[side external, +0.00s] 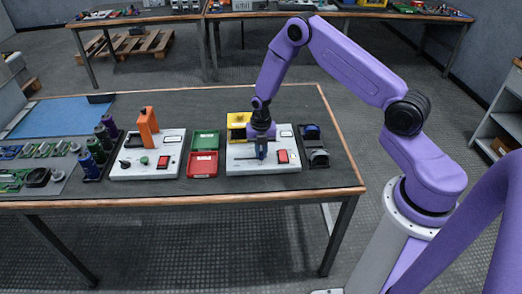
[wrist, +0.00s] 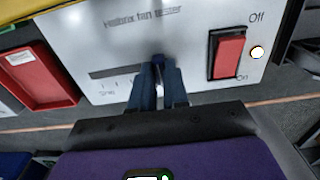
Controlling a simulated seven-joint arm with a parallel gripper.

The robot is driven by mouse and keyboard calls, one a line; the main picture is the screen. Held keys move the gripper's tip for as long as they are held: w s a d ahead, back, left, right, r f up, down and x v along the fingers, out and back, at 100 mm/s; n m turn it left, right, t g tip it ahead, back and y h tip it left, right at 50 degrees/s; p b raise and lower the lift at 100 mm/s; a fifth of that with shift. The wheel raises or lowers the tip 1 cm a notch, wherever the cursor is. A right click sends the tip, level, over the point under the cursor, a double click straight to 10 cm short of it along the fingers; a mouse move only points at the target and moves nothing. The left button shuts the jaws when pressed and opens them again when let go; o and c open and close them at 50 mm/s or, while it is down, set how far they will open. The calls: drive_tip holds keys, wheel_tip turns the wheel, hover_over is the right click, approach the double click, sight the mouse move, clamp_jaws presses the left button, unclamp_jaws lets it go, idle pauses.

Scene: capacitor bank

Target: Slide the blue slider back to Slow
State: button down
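The fan tester (side external: 272,162) is a light grey box on the table, and its front panel (wrist: 120,45) fills much of the wrist view. The blue slider (wrist: 158,61) stands at the right part of a dark horizontal slot (wrist: 112,72); the Slow label (wrist: 107,92) is under the slot's left end. My gripper (wrist: 159,72) is down at the panel, its two dark fingers close together on either side of the slider, apparently shut on it. The fingers hide the slot's right end. In the side view my gripper (side external: 262,150) hides most of the slider.
A red rocker switch (wrist: 228,55), marked Off and On, is right of the slider with a lit lamp (wrist: 257,52) beside it. A red bin (side external: 203,164) and green bin (side external: 205,140) stand left of the tester. A yellow bin (side external: 238,119) is behind.

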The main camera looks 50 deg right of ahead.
sight(236, 159)
drive_tip(key=shift+w+a, duration=3.1)
drive_tip(key=shift+w, duration=0.05)
drive_tip(key=c, duration=1.3)
unclamp_jaws()
drive_tip(key=shift+r, duration=0.1)
drive_tip(key=shift+r, duration=3.4)
